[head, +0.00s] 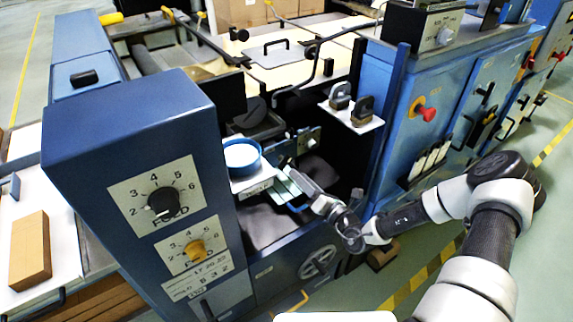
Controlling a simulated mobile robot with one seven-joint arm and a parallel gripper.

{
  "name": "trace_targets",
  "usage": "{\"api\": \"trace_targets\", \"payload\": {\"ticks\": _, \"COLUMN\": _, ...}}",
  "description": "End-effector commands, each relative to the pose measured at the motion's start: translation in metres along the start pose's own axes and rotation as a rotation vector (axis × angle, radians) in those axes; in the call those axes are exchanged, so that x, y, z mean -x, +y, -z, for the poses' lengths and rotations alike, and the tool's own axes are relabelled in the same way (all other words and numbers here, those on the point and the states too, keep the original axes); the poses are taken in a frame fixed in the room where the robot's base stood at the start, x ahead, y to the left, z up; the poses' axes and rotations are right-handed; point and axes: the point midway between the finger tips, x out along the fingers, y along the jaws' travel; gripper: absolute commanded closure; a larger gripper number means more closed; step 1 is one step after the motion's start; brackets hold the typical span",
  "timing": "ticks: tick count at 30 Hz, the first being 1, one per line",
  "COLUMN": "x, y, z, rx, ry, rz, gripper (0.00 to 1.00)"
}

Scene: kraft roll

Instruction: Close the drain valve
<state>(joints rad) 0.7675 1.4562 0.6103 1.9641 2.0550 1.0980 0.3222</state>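My arm reaches in from the lower right, and my gripper (290,186) is in the open recess of the blue machine, just right of a white shelf with a round blue-rimmed dish (242,157). The fingertips are small and partly hidden, so I cannot tell whether they are open or touching anything. No part is clearly labelled as the drain valve. A dark fitting on a metal bracket (306,141) sits behind my gripper. A grey handwheel (318,262) is on the low front panel, below my gripper.
A blue panel with a black dial (162,202) and a yellow dial (195,250) stands left of the recess. A small white shelf (352,117) with two dark blocks is above right. A red knob (429,114) is on the right cabinet. Striped floor lies below my arm.

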Motion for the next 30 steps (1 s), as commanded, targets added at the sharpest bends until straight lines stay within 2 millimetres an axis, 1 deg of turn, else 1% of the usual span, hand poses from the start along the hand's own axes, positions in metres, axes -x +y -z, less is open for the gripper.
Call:
{"api": "trace_targets", "payload": {"ticks": 1, "x": -0.013, "y": 0.0, "z": 0.001, "rx": 0.002, "ry": 0.0, "rz": -0.003, "gripper": 0.7}}
{"api": "trace_targets", "payload": {"ticks": 6, "x": -0.047, "y": 0.0, "z": 0.001, "rx": 0.002, "ry": 0.001, "rz": -0.003, "gripper": 0.7}}
{"api": "trace_targets", "payload": {"ticks": 9, "x": -0.063, "y": 0.0, "z": 0.001, "rx": 0.002, "ry": 0.001, "rz": -0.002, "gripper": 0.7}}
{"api": "trace_targets", "payload": {"ticks": 12, "x": -0.074, "y": 0.0, "z": 0.001, "rx": 0.002, "ry": 0.001, "rz": -0.002, "gripper": 0.7}}
{"api": "trace_targets", "payload": {"ticks": 18, "x": -0.083, "y": 0.0, "z": 0.0, "rx": 0.001, "ry": 0.001, "rz": 0.0, "gripper": 0.7}}
{"api": "trace_targets", "payload": {"ticks": 25, "x": -0.084, "y": 0.0, "z": 0.0, "rx": 0.001, "ry": 0.001, "rz": 0.0, "gripper": 0.7}}
{"api": "trace_targets", "payload": {"ticks": 29, "x": -0.084, "y": 0.0, "z": 0.0, "rx": 0.001, "ry": 0.001, "rz": -0.001, "gripper": 0.91}}
{"api": "trace_targets", "payload": {"ticks": 30, "x": -0.084, "y": 0.0, "z": 0.0, "rx": 0.001, "ry": 0.001, "rz": -0.001, "gripper": 0.98}}
